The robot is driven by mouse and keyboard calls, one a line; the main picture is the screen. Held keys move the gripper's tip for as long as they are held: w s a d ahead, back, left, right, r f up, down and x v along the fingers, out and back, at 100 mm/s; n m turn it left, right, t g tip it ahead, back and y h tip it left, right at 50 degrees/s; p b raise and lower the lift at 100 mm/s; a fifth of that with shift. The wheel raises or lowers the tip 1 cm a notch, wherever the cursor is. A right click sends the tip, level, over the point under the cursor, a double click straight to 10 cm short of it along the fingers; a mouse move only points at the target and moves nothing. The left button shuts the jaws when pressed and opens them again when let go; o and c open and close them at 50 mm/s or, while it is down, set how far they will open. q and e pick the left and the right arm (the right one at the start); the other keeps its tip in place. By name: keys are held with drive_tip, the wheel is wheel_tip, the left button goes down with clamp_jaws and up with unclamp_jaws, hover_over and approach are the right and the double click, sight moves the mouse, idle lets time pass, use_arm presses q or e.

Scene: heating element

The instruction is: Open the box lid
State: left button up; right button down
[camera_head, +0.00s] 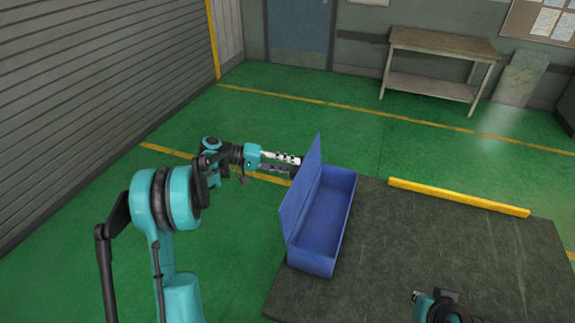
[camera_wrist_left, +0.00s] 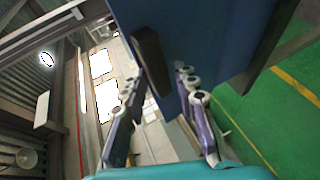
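The blue box (camera_head: 322,222) sits at the left edge of the dark mat-like surface. Its lid (camera_head: 303,192) stands up along the box's left side, and the inside shows empty. The lid fills the upper middle of the left wrist view (camera_wrist_left: 210,40), with a dark handle (camera_wrist_left: 152,62) on its face. My left gripper (camera_head: 292,165) is at the lid's outer side. Its two fingers (camera_wrist_left: 160,100) are apart with nothing clearly held between them; whether they touch the lid is unclear. My right gripper (camera_head: 416,296) is low in the head view, away from the box, its fingers too small to read.
The dark surface (camera_head: 430,245) right of the box is clear, with a yellow bar (camera_head: 458,198) along its far edge. A workbench (camera_head: 440,45) stands by the back wall. Green floor (camera_head: 235,215) lies open to the left.

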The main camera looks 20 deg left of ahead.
use_arm(q)
drive_tip(key=shift+o, duration=1.1)
drive_tip(key=shift+d+f+g, duration=0.2)
drive_tip(key=shift+f+g, duration=0.1)
drive_tip(key=shift+f, duration=0.6)
drive_tip(key=shift+s+r, duration=0.1)
drive_tip(key=shift+r, duration=0.05)
drive_tip(key=shift+a, duration=0.15)
drive_tip(key=v, duration=1.2)
drive_tip(key=shift+s+r, duration=0.1)
